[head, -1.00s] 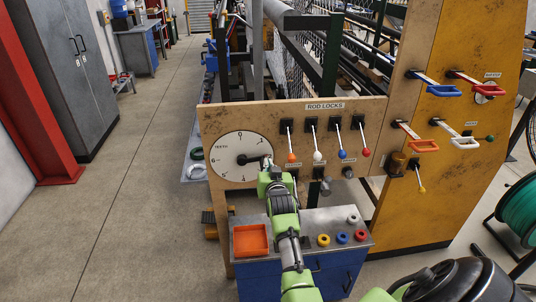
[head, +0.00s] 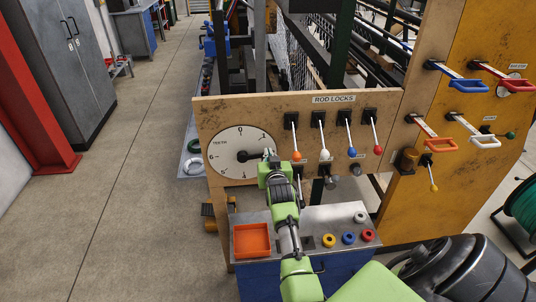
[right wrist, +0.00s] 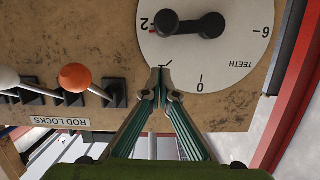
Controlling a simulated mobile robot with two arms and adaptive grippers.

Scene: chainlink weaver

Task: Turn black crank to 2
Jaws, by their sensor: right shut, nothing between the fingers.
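The black crank (head: 246,156) sits on a round white dial (head: 225,169) marked TEETH, at the left of the wooden panel. In the right wrist view the crank (right wrist: 190,25) shows upside down. Its knob end lies beside the red-marked 2 (right wrist: 146,22). My right gripper (head: 269,155) is at the dial's right edge in the head view. In the right wrist view its fingers (right wrist: 160,72) are shut and empty, over the dial's rim between 0 and 2, apart from the crank knob. My left gripper is out of view.
Rod lock levers with orange (head: 296,156), white, blue and red knobs stand right of the dial. Below is a bench with an orange tray (head: 252,240) and coloured rings. Larger handles (head: 468,86) are on the yellow panel at right. The floor at left is clear.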

